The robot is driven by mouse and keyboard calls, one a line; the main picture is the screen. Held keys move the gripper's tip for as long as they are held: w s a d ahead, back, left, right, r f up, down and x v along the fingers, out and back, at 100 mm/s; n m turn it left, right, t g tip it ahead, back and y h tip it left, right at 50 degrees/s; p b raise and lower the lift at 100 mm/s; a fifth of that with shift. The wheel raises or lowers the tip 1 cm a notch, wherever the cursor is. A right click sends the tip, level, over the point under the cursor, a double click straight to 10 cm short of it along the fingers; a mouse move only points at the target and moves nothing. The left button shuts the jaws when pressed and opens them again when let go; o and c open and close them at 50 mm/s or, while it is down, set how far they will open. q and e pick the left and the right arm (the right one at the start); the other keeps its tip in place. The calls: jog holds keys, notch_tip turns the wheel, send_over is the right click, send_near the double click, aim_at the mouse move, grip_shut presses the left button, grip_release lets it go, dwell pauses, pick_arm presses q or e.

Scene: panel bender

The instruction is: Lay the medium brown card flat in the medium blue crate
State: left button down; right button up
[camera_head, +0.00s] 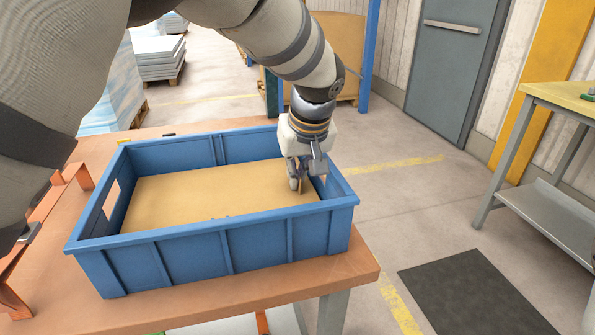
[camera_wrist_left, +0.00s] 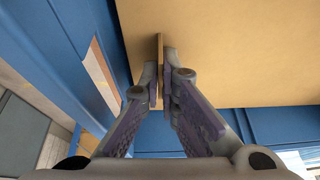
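The medium brown card (camera_head: 215,188) is inside the medium blue crate (camera_head: 200,247), below its rim, and looks about level. Its front edge is hidden by the crate's front wall, and I cannot tell whether it rests on the floor. My left gripper (camera_head: 301,184) reaches down inside the crate's right end. In the left wrist view its fingertips (camera_wrist_left: 160,82) are close together on a thin upright brown strip that appears to be part of the card; the card's broad face (camera_wrist_left: 235,45) is beside it. My right gripper is not in view.
The crate stands on a brown-topped table (camera_head: 340,268), with an orange rack (camera_head: 35,225) at its left. Stacked sheets on a pallet (camera_head: 158,57) stand behind. A workbench (camera_head: 560,98) is at the right; grey floor and a dark mat (camera_head: 470,290) lie between.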

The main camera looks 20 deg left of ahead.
pick_arm(q)
jog(key=shift+f, duration=0.2)
jog(key=c, duration=1.7)
grip_release()
